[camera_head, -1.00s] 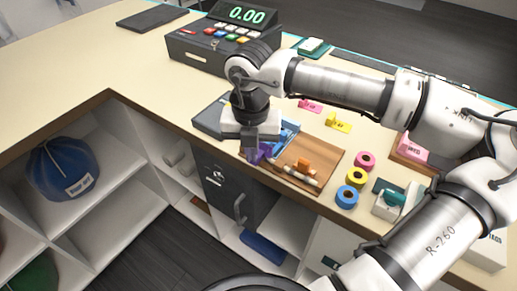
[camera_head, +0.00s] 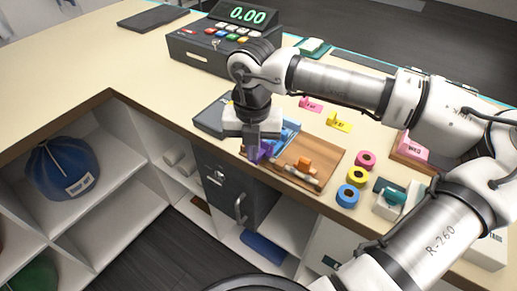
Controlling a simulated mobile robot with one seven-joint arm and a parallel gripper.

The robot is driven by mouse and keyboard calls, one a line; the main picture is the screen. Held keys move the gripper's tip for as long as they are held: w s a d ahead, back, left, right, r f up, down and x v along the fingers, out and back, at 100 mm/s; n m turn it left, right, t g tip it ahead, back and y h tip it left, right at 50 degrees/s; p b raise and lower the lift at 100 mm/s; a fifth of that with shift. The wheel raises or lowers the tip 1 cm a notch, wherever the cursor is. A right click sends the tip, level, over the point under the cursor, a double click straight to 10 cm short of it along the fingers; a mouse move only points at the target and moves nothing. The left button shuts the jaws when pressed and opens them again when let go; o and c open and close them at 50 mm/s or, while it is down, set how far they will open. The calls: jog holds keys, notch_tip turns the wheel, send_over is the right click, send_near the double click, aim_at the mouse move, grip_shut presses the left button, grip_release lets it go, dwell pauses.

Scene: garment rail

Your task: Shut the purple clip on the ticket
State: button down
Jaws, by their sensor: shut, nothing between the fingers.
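The purple clip (camera_head: 262,152) is at the left end of the wooden board (camera_head: 326,152), partly hidden by my gripper. My gripper (camera_head: 254,152) points down over it with its fingers shut and nothing between them. The fingertips overlap the clip in this view; I cannot tell whether they touch it. A blue piece (camera_head: 288,131) lies just behind the clip. I cannot make out the ticket or whether the clip is open or shut.
An orange clip (camera_head: 304,163) sits on the board. Pink, yellow and blue rings (camera_head: 356,175) stand to the right. A cash register (camera_head: 212,45) is behind. The counter's front edge is close, with open shelves below.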

jog(key=shift+w+d+f+b, duration=0.2)
jog(key=shift+w+d+b, duration=0.2)
jog(key=shift+w+d, duration=0.9)
jog(key=shift+w+d+f+b, duration=0.2)
jog(key=shift+w+d+b, duration=0.15)
jog(key=shift+w+d, duration=0.95)
jog(key=shift+w+a, duration=0.2)
jog(key=shift+a, duration=0.05)
jog(key=shift+r, duration=0.2)
jog(key=shift+w+d+r+p, duration=0.1)
jog(key=shift+w+p, duration=0.1)
jog(key=shift+p, duration=0.1)
jog(key=shift+s+a+r+p, duration=0.15)
jog(key=shift+r+p, duration=0.2)
jog(key=shift+r, duration=0.4)
jog(key=shift+a+r+p, duration=0.1)
jog(key=shift+r+p, duration=0.25)
jog(key=shift+r, duration=0.4)
jog(key=shift+r+p, duration=0.3)
jog(key=shift+r, duration=0.2)
jog(key=r, duration=0.1)
jog(key=r+p, duration=0.1)
jog(key=r, duration=0.2)
jog(key=shift+s+a+p, duration=0.2)
jog(key=shift+a+p, duration=0.05)
jog(key=shift+p, duration=0.1)
